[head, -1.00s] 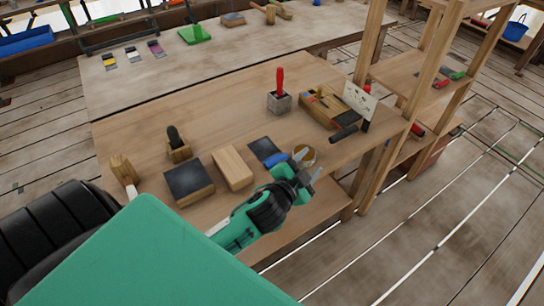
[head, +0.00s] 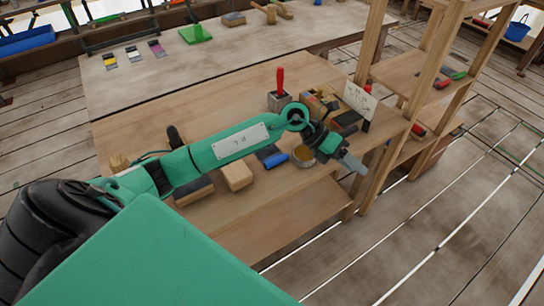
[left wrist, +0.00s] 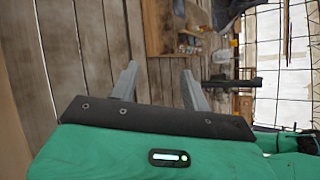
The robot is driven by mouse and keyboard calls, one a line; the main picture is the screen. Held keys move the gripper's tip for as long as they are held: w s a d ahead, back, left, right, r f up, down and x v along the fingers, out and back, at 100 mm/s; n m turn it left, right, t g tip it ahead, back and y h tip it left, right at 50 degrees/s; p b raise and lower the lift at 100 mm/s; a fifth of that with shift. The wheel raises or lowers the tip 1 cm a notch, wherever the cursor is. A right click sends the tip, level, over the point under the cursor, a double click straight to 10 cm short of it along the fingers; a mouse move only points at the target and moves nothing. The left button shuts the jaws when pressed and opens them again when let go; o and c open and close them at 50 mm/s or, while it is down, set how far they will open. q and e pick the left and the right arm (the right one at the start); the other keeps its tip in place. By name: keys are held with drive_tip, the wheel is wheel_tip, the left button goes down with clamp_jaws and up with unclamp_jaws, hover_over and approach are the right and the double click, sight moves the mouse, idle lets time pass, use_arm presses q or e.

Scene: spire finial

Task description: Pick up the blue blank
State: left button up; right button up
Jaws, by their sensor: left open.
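A blue cylinder-like piece (head: 276,160), which looks like the blue blank, lies beside a dark flat patch on the wooden workbench (head: 140,125). My left arm reaches across above the bench, and its left gripper (head: 354,164) is to the right of the blue piece, past the round tin (head: 303,156), near the bench's right edge. The left gripper is open and empty; its two grey fingers stand apart in the left wrist view (left wrist: 160,85), with nothing between them. The blue piece cannot be made out in the left wrist view. My right gripper is not in view.
A grey block with a red-handled tool (head: 279,97) and a small sign (head: 359,99) stand behind the arm. A wooden block (head: 237,176) lies left of the blue piece. Wooden shelf posts (head: 393,130) rise close to the gripper. The front strip of bench is clear.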

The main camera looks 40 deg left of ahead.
use_arm(q)
drive_tip(key=w+a+f+g+y, duration=0.1)
drive_tip(key=w+a+f+y, duration=0.15)
drive_tip(key=a+y, duration=0.75)
drive_tip(key=r+g+y, duration=0.1)
drive_tip(key=r+y, duration=0.1)
hover_over(279, 157)
wheel_tip(279, 157, down, 8)
drive_tip(key=shift+d+p, duration=0.1)
drive_tip(key=shift+p, duration=0.85)
drive_tip(key=shift+s+f+p, duration=0.1)
drive_tip(key=shift+f+p, duration=0.35)
drive_tip(key=shift+f, duration=0.15)
wheel_tip(279, 157, down, 4)
drive_tip(key=shift+r+p, duration=0.25)
drive_tip(key=shift+p, duration=0.45)
drive_tip(key=shift+f, duration=0.35)
drive_tip(key=shift+c, duration=0.5)
clamp_jaws()
